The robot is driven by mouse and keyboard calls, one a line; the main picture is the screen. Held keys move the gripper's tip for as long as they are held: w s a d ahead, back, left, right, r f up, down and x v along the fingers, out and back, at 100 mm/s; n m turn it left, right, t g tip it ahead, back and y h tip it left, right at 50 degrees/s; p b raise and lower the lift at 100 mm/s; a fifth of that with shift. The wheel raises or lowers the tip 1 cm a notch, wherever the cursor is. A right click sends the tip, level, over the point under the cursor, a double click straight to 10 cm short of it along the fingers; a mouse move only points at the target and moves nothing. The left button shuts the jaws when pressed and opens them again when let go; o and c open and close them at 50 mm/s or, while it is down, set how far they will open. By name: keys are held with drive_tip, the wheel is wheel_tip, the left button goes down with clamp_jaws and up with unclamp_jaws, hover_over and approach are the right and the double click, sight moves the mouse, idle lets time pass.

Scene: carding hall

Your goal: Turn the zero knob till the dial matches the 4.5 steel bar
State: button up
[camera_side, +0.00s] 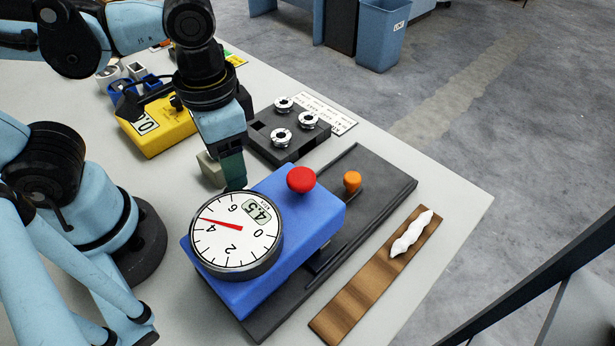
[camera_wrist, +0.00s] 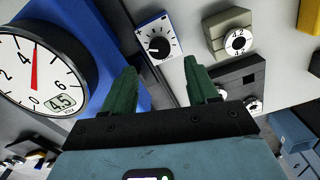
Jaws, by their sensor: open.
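The blue gauge (camera_side: 322,218) has a round white dial (camera_side: 236,262) whose red needle points between 4 and 6, nearer 4; its small window reads 4.5. The dial also shows at the left of the wrist view (camera_wrist: 15,75). A small black knob on a white scale plate with a blue edge (camera_wrist: 158,42) lies ahead of my fingertips in the wrist view, probably the zero knob; the side view hides it. My gripper (camera_side: 235,186) points down close behind the gauge; in the wrist view its green fingers (camera_wrist: 161,82) are apart and empty. I cannot identify a 4.5 steel bar.
A pale block (camera_wrist: 231,32) with a round numbered label stands near the knob. A dark tray (camera_side: 262,136) holds three metal rings. A red ball knob (camera_side: 301,180) and orange knob (camera_side: 352,181) rise beside the gauge. A wooden strip (camera_side: 350,305) lies at the front; bare table surrounds it.

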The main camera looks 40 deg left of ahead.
wheel_tip(320, 180, up, 6)
drive_tip(key=shift+r, duration=0.2)
idle(0.4)
drive_tip(key=w+a+f+n+t, duration=0.3)
drive_tip(key=w+a+f+t, duration=0.1)
drive_tip(key=w+a+t, duration=0.3)
drive_tip(key=w+a, duration=0.2)
drive_tip(key=w, duration=0.1)
drive_tip(key=shift+a+f, duration=0.2)
drive_tip(key=shift+a, duration=0.1)
